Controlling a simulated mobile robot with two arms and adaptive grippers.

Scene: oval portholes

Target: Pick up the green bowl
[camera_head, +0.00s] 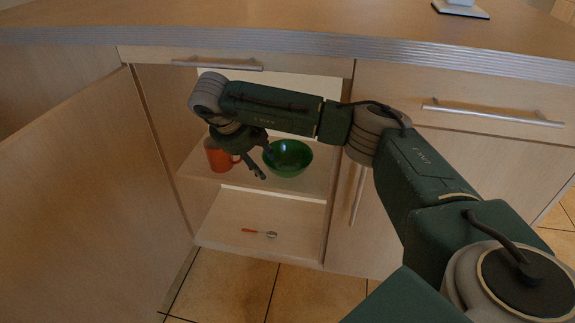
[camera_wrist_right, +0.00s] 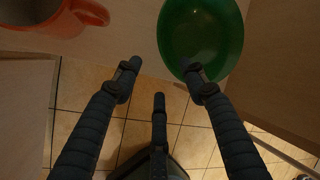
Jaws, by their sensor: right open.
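The green bowl (camera_head: 289,158) stands upright on the middle shelf inside the open cupboard, right of an orange mug. My right gripper (camera_head: 262,166) is at the shelf's front, just left of the bowl in the head view, with its fingers apart. In the right wrist view the bowl (camera_wrist_right: 203,38) fills the upper middle. The right fingertip there overlaps the bowl's near rim; I cannot tell whether they touch. The left fingertip lies left of the bowl, with the gap (camera_wrist_right: 160,82) between them empty. My left gripper is not in view.
The orange mug (camera_head: 219,155) stands close left of the bowl and also shows in the wrist view (camera_wrist_right: 62,17). A spoon with an orange handle (camera_head: 258,233) lies on the lower shelf. The cupboard door (camera_head: 85,190) stands open at left. The countertop (camera_head: 300,45) overhangs above.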

